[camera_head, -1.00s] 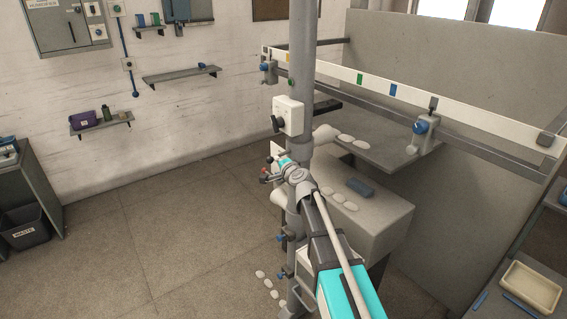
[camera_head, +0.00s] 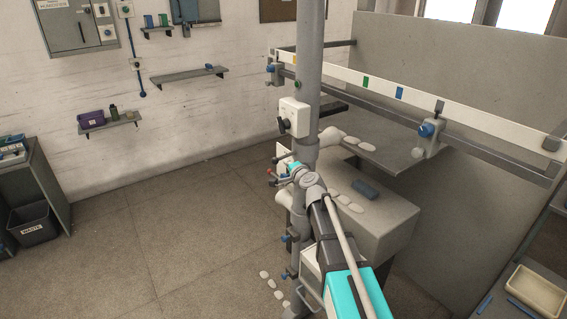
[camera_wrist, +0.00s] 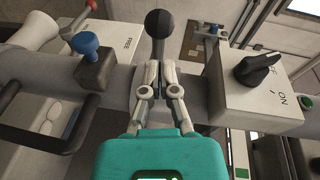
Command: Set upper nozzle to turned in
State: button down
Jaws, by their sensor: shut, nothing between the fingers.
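A black ball-ended lever (camera_wrist: 160,24) stands just past the fingertips in the wrist view; its shaft runs down to the tips, and I cannot tell whether they touch. My gripper (camera_wrist: 160,68) is shut and empty in front of the grey post (camera_wrist: 120,85). It also shows small at the post in the head view (camera_head: 281,173). A blue knob (camera_wrist: 88,44) on a dark clamp is left of it, near a plate marked FREE (camera_wrist: 127,43). No part is labelled as the upper nozzle, so I cannot tell its setting for sure.
A white switch box (camera_wrist: 255,85) with a black knob, marked ON and OFF, sits close right of my gripper. A pale cone (camera_wrist: 28,25) and red ball handle (camera_wrist: 82,14) are at upper left. A long white rail (camera_head: 465,112) crosses behind the post.

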jog(key=s+r+p, duration=0.1)
jog(key=s, duration=0.9)
jog(key=shift+s+a+r, duration=0.25)
jog(key=shift+s+r, duration=0.05)
jog(key=shift+s, duration=0.05)
jog(key=s+d+f+n+g+b, duration=0.2)
jog(key=s+f+n+g+b, duration=0.55)
jog(key=f, duration=0.95)
jog(key=s+d+f+n+g+h+b, duration=0.1)
jog(key=s+d+f+n+g+h, duration=0.1)
jog(key=s, duration=0.5)
jog(key=s+d+f+n+g+h+b, duration=0.1)
jog(key=s+d+f+n+g+h, duration=0.1)
jog(key=s+d+f+g, duration=0.4)
jog(key=s+d+f+h, duration=0.1)
jog(key=s+d, duration=0.1)
jog(key=shift+d+n+h, duration=0.35)
jog(key=shift+h, duration=0.05)
